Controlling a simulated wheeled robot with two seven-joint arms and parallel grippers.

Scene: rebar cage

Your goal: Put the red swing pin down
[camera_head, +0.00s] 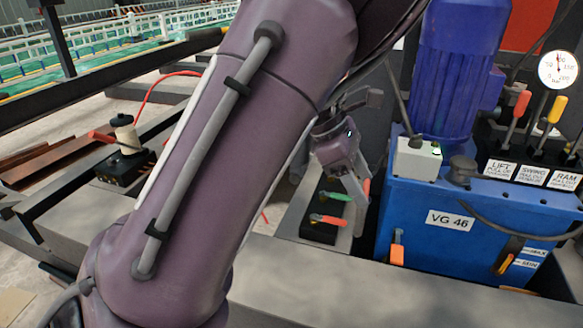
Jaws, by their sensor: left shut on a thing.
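My left gripper (358,192) hangs in the middle right of the head view, jaws pointing down. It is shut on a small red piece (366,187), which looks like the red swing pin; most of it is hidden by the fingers. The gripper is just right of and above a black block (318,230) that carries a green-handled pin (335,196) and an orange-handled pin (328,219). I cannot tell whether the held pin touches the block. My right gripper is not in view.
A blue power unit (425,245) marked VG 46 stands close to the right, with red and yellow levers (521,103) and a gauge (558,69). A grey ledge (350,290) runs along the front. Another black block (125,170) with a spool stands left. My arm covers the centre.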

